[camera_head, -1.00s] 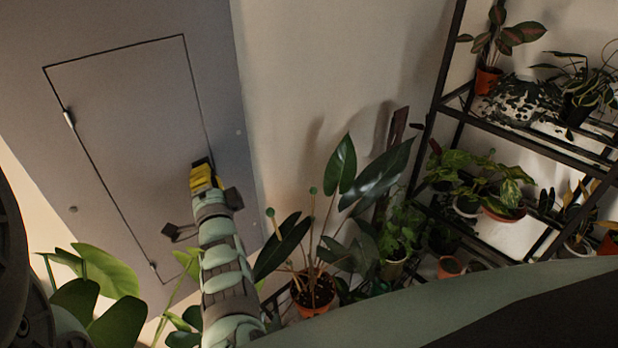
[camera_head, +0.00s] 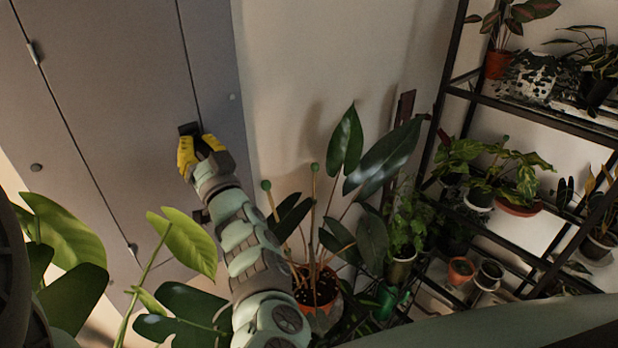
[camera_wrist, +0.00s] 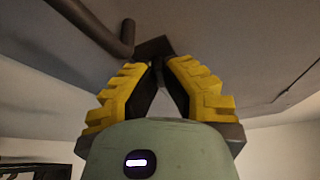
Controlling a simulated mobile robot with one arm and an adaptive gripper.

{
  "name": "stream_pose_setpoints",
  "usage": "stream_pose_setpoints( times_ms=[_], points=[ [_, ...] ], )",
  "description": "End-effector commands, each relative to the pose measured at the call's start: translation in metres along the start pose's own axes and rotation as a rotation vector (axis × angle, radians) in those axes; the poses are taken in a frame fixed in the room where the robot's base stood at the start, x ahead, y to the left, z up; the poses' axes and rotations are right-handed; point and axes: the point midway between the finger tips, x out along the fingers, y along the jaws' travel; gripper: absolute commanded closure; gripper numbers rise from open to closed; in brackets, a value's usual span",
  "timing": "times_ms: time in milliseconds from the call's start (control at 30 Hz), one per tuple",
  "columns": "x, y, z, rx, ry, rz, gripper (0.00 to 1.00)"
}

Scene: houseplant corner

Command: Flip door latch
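The grey door (camera_head: 110,100) stands at the left in the head view. A dark latch plate (camera_head: 188,129) sits near its right edge, and it also shows in the wrist view (camera_wrist: 152,46). My gripper (camera_head: 196,142) with yellow fingers is right at this plate. In the wrist view, my gripper (camera_wrist: 158,62) has its fingertips close together just below the plate, with a small dark part between them. The fingers hide most of the latch. I cannot tell whether they press on it.
A dark bent handle (camera_wrist: 100,28) is left of my fingers in the wrist view. A leafy plant (camera_head: 190,240) stands left of my arm, a potted plant (camera_head: 316,285) right of it. A black plant shelf (camera_head: 545,120) fills the right.

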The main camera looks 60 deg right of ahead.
Motion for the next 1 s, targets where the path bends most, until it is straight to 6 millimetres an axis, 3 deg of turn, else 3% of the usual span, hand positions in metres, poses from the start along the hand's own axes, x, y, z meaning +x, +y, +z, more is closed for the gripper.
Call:
stream_pose_setpoints(
  times_ms=[400, 1000],
  points=[
    [-0.0001, 0.0025, 0.0020, -0.224, -0.003, -0.089, 1.00],
    [0.0009, 0.0012, -0.0001, -0.272, -0.001, -0.112, 1.00]
  ],
)
